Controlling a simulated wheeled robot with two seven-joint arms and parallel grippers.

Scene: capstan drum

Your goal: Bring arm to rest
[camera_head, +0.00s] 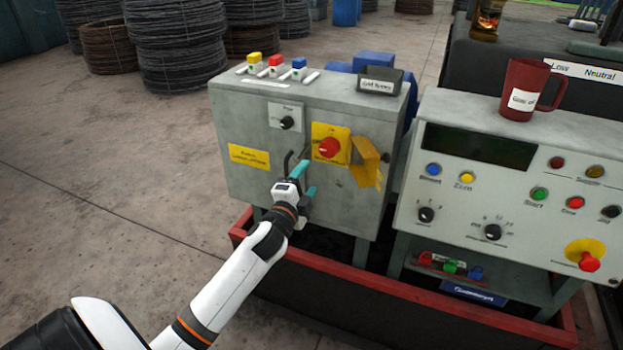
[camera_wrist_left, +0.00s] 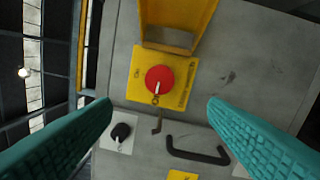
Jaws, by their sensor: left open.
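My left gripper (camera_head: 299,180) is open and empty in front of the grey control box (camera_head: 240,117). In the left wrist view its two teal fingers stand wide apart, with the box face between and beyond them. A red rotary switch (camera_head: 329,147) on a yellow plate sits above and to the right of the gripper in the head view; it also shows in the left wrist view (camera_wrist_left: 159,79). A yellow hinged cover (camera_head: 367,162) stands open beside the switch. My right gripper is in neither view.
A black handle (camera_wrist_left: 196,151) sticks out of the box face near the switch. A second control panel (camera_head: 520,220) with buttons stands at the right, with a red mug (camera_head: 524,88) on top. A red-rimmed tray (camera_head: 400,298) surrounds the bases. Open floor (camera_head: 100,200) lies at the left.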

